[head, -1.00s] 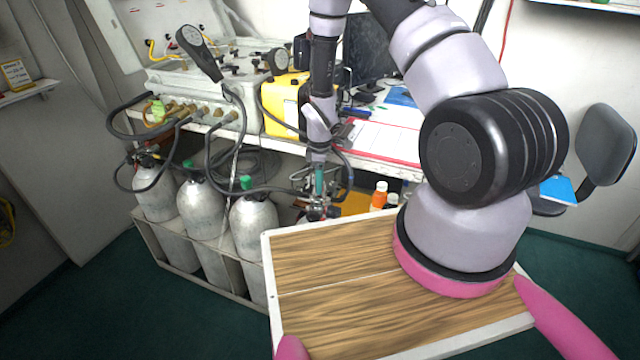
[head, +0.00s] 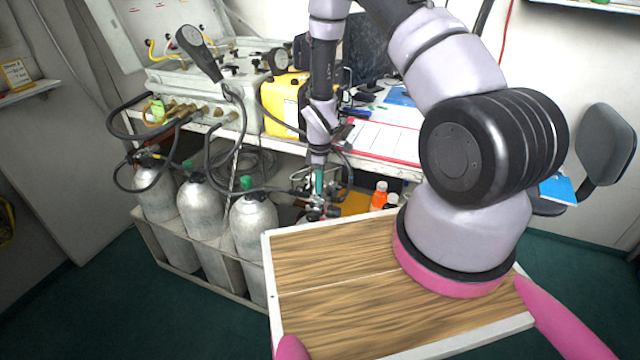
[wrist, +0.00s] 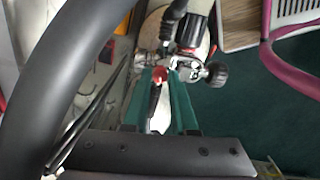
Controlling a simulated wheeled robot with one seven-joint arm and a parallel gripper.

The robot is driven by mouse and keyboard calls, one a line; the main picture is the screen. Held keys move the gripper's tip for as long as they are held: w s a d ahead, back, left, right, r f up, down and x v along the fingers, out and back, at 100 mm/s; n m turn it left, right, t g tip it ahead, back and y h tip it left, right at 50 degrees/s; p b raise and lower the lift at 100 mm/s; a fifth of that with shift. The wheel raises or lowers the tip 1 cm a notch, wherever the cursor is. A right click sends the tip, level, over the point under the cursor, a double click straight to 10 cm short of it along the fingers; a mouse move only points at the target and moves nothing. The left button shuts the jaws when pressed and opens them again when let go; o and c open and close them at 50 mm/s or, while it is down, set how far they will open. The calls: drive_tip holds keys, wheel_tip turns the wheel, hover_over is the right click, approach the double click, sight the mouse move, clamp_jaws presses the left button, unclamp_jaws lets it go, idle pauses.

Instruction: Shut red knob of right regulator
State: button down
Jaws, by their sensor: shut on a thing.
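The right regulator (wrist: 188,62) is metal and black and sits on the rightmost cylinder in the wrist view. Its red knob (wrist: 160,76) shows between the tips of my gripper's green fingers. My gripper (wrist: 161,82) is shut on the red knob. A black knob (wrist: 214,75) sticks out to the right of the regulator, apart from the fingers. In the head view, my gripper (head: 319,190) points down beside the regulator (head: 318,211), and the red knob is too small to make out there.
Several grey cylinders (head: 202,212) stand in a rack at left. Black hoses (head: 208,150) run from them to the air panel (head: 200,85) on the bench. A black hose (wrist: 50,75) crosses the wrist view.

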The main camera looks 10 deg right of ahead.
drive_tip(key=m, duration=0.4)
drive_tip(key=shift+m, duration=0.4)
drive_tip(key=m, duration=0.5)
drive_tip(key=shift+m, duration=0.3)
drive_tip(key=m, duration=1)
drive_tip(key=shift+m, duration=0.3)
drive_tip(key=c, duration=0.7)
unclamp_jaws()
